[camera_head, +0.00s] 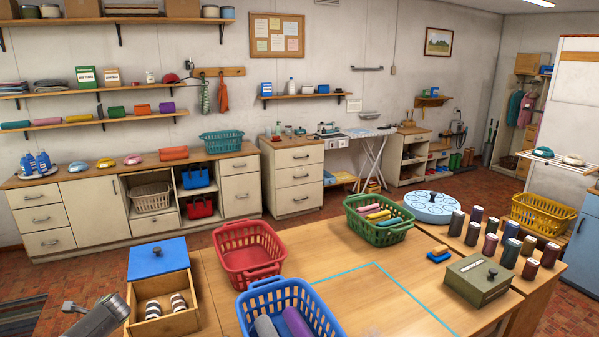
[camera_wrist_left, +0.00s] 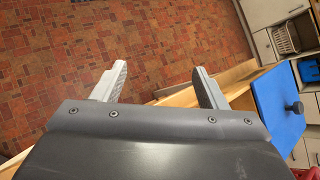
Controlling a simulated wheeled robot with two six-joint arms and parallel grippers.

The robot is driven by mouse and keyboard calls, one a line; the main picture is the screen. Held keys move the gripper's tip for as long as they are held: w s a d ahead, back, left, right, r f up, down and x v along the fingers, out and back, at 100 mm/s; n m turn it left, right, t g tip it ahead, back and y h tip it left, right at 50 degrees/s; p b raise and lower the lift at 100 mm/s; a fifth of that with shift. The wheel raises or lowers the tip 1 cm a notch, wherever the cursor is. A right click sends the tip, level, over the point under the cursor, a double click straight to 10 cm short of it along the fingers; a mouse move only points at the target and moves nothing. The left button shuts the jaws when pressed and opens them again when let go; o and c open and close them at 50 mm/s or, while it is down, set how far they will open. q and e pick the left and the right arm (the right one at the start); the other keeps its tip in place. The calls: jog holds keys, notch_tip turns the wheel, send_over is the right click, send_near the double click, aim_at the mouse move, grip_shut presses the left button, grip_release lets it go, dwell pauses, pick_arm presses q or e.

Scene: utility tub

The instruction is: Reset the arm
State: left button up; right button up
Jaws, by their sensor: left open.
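My left gripper (camera_head: 74,307) is at the lower left of the head view, beside the left edge of the table. In the left wrist view my left gripper (camera_wrist_left: 160,85) has its two fingers spread wide, with nothing between them but the tiled floor beyond. A wooden box (camera_head: 163,325) with a blue lid (camera_head: 158,258) stands to the right of the gripper and holds striped items. The blue lid also shows at the right of the left wrist view (camera_wrist_left: 276,106). My right gripper is in neither view.
A red basket (camera_head: 248,258), a blue basket (camera_head: 243,308) and a green basket (camera_head: 352,212) stand on the table. Several cylinders (camera_head: 509,253) and a green-grey box (camera_head: 478,288) are at the right. The tabletop inside the blue tape outline (camera_head: 415,302) is clear.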

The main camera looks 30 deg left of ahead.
pick_arm(q)
jog(key=s+a+f+n+t, duration=0.1)
jog(key=s+a+f+n, duration=0.15)
jog(key=s, duration=0.45)
jog(key=s+a+f+n+t, duration=0.1)
jog(key=s+a+f+n, duration=0.15)
jog(key=s, duration=0.55)
jog(key=s+a+f+n+t, duration=0.1)
jog(key=s+f+n, duration=0.25)
jog(key=s, duration=0.35)
jog(key=s+d+f+n+h, duration=0.1)
jog(key=s+d+f+h, duration=0.1)
jog(key=d+f, duration=0.9)
jog(key=s+d+f+h, duration=0.2)
jog(key=d+f, duration=0.7)
jog(key=d, duration=0.3)
jog(key=d+f+n+h, duration=0.15)
jog(key=d+f, duration=0.35)
jog(key=d, duration=1.1)
jog(key=d+f+h, duration=0.3)
jog(key=d+f, duration=0.3)
jog(key=d, duration=1)
notch_tip(320, 180, down, 14)
jog(key=d+b, duration=0.1)
jog(key=b, duration=1.3)
jog(key=shift+d+f+n+g+b, duration=0.25)
jog(key=shift+n+g+b, duration=0.05)
jog(key=shift+g, duration=0.1)
